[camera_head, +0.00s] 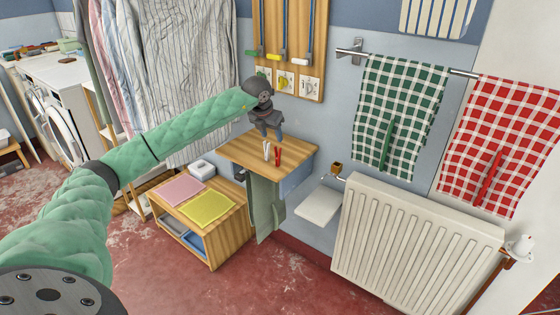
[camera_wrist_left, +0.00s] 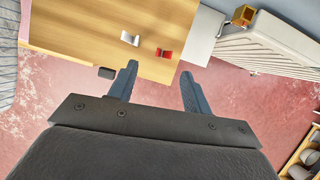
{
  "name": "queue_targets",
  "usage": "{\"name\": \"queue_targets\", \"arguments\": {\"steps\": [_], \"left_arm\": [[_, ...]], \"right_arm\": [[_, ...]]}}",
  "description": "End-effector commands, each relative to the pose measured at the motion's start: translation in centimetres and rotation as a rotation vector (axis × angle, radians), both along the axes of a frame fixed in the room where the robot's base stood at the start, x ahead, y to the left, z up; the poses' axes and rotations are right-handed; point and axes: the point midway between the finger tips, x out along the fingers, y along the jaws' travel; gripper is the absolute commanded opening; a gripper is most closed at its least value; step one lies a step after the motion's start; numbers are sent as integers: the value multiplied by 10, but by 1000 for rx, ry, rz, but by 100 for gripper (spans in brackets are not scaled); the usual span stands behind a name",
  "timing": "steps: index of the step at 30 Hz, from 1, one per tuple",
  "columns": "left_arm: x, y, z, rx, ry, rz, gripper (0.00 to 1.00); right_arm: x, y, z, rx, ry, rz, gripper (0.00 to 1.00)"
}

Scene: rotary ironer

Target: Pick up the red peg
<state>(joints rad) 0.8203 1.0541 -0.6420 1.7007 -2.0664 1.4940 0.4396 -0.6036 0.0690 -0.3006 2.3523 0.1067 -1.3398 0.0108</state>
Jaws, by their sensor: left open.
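The red peg (camera_head: 278,153) stands upright on a small wooden wall shelf (camera_head: 240,150). A white peg (camera_head: 267,151) stands just left of it. My left gripper (camera_head: 267,136) is above the shelf, close over the pegs, with its fingers pointing down. In the left wrist view the fingers (camera_wrist_left: 158,88) are apart with nothing between them. There the red peg (camera_wrist_left: 164,53) and the white peg (camera_wrist_left: 130,38) show beyond the fingertips, near the shelf's edge. My right gripper does not show.
A wooden board with hanging tools (camera_head: 290,40) is on the wall above the shelf. A white radiator (camera_head: 410,240) and checked towels (camera_head: 398,110) are at the right. A low wooden cabinet (camera_head: 228,238) with pink and yellow cloths stands below left. Hanging shirts (camera_head: 190,70) are behind my arm.

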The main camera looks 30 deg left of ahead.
Motion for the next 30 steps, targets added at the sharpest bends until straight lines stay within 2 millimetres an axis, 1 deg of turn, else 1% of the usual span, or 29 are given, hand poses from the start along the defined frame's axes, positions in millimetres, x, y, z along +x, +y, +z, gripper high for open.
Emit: {"name": "queue_targets", "arguments": {"steps": [3, 8, 11, 15, 18, 21, 26, 27, 29, 30], "left_arm": [[4, -1, -11, -2, 2, -2, 49], [9, -2, -19, -4, 1, -2, 49], [13, -4, -27, -5, 1, -2, 49], [22, -6, -45, -5, 3, -1, 49], [27, -6, -57, -5, 1, -1, 49], [29, -5, -62, -4, 0, -2, 49], [29, -5, -63, -3, 0, -2, 49], [29, -5, -63, -4, 0, -2, 45], [29, -5, -62, -4, 0, -2, 34], [29, -5, -62, -4, 0, -2, 26]], "right_arm": [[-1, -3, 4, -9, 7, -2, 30], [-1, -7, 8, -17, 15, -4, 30], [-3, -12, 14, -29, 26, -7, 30], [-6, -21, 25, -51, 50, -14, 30], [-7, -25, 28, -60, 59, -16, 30], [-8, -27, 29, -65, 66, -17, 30], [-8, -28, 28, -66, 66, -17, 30], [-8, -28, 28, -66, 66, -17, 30], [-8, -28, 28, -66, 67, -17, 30], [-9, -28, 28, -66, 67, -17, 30]]}}
